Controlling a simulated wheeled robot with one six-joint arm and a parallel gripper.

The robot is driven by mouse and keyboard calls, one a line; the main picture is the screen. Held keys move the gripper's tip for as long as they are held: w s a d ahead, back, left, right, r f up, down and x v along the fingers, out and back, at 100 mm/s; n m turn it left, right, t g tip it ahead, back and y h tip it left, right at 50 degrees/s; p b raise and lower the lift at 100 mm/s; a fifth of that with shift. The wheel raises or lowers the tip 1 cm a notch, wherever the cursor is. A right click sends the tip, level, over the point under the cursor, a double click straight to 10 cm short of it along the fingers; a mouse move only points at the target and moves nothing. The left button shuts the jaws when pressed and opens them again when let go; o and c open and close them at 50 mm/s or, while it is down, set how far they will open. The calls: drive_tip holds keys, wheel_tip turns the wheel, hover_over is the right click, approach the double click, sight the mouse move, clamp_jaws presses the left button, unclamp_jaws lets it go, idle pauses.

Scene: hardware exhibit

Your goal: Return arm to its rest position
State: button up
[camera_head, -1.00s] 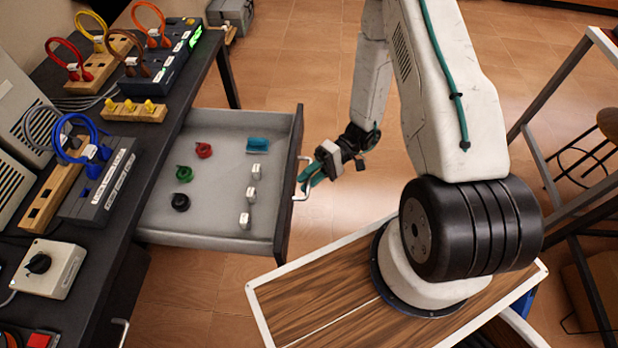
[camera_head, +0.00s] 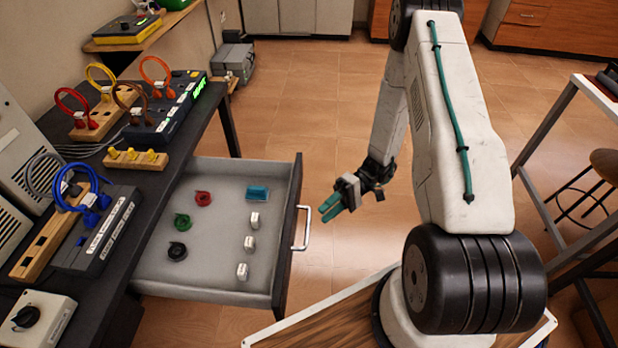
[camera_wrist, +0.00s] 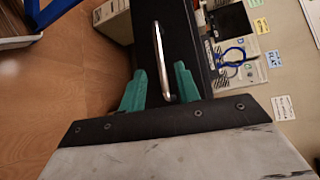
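My gripper (camera_head: 327,209) with teal fingers is in mid-air to the right of the open drawer (camera_head: 210,288), clear of its silver handle (camera_head: 301,228). In the wrist view my gripper (camera_wrist: 160,85) has its two fingers apart with nothing held. The drawer handle (camera_wrist: 160,55) shows beyond and between them. My white arm bends down from the upper right of the head view.
The drawer holds red (camera_head: 203,198), green (camera_head: 182,221) and black (camera_head: 177,251) coils, a teal block (camera_head: 257,192) and three small white pieces (camera_head: 250,243). The dark bench (camera_head: 150,200) is at left. A stool (camera_head: 603,162) stands right. Floor between is clear.

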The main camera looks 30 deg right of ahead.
drive_tip(key=s+r+t+h, duration=0.2)
drive_tip(key=s+r+h, duration=0.3)
drive_tip(key=r, duration=0.7)
drive_tip(key=s+a+r+t+h, duration=0.1)
drive_tip(key=s+r+h, duration=0.4)
drive_tip(key=r, duration=0.8)
drive_tip(key=s+r+m+t+h, duration=0.1)
drive_tip(key=s+r+h, duration=0.4)
drive_tip(key=r, duration=0.7)
drive_tip(key=shift+s+a+r+t+h, duration=0.25)
drive_tip(key=shift+s+r+t+h, duration=0.2)
drive_tip(key=shift+t, duration=0.35)
drive_tip(key=shift+a, duration=0.1)
